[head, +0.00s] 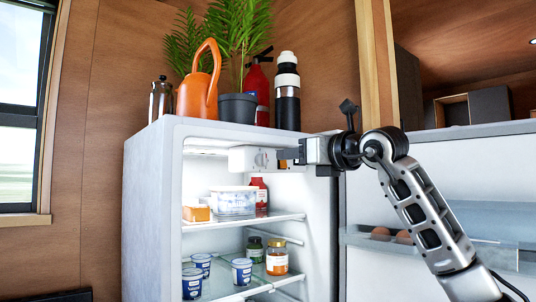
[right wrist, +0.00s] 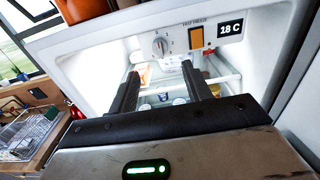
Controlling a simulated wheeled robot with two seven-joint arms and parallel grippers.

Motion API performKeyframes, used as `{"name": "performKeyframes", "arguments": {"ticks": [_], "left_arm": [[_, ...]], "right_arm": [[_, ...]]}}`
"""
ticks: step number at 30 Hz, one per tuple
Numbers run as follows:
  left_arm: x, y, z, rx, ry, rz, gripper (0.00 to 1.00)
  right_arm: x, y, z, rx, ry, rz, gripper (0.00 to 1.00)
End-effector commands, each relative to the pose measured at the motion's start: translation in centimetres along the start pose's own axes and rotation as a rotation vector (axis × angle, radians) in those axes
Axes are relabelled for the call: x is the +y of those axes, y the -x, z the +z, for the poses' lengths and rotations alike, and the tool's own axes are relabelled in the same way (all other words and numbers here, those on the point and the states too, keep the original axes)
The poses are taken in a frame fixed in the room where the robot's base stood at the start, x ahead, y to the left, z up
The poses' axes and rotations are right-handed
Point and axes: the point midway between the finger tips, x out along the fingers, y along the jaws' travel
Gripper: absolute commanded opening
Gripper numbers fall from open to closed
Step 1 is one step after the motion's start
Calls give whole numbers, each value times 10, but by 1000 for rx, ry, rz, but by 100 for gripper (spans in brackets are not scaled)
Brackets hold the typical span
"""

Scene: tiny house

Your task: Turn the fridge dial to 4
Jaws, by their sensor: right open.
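The fridge (head: 150,190) stands open, with a white control box under its ceiling. The round fridge dial (head: 261,159) is on the front of that box. In the right wrist view the dial (right wrist: 160,45) shows as a grey knob with a raised grip, beyond the fingertips; its numbers are too small to read. My right gripper (head: 287,155) is just right of the dial in the head view. In the right wrist view the right gripper (right wrist: 160,70) is open and empty, its two dark fingers apart and the dial lying between their lines. My left gripper is not in view.
An orange switch (right wrist: 196,38) and an 18 C display (right wrist: 231,28) sit right of the dial. Shelves below hold a tub (head: 233,202), jars and yogurt cups. The open fridge door (head: 450,165) is on the right. A watering can (head: 198,90) and bottles stand on top.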

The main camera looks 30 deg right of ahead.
Motion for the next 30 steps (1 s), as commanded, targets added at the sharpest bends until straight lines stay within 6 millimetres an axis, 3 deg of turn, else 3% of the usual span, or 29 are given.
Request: {"name": "performKeyframes", "arguments": {"ticks": [9,15,28,30], "left_arm": [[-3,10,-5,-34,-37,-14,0],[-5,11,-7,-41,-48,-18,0],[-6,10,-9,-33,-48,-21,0],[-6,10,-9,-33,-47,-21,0]], "right_arm": [[1,-69,3,3,-3,4,49],[1,-96,2,1,-1,3,49],[1,-105,0,0,1,3,49],[1,-105,0,0,0,3,30]]}}
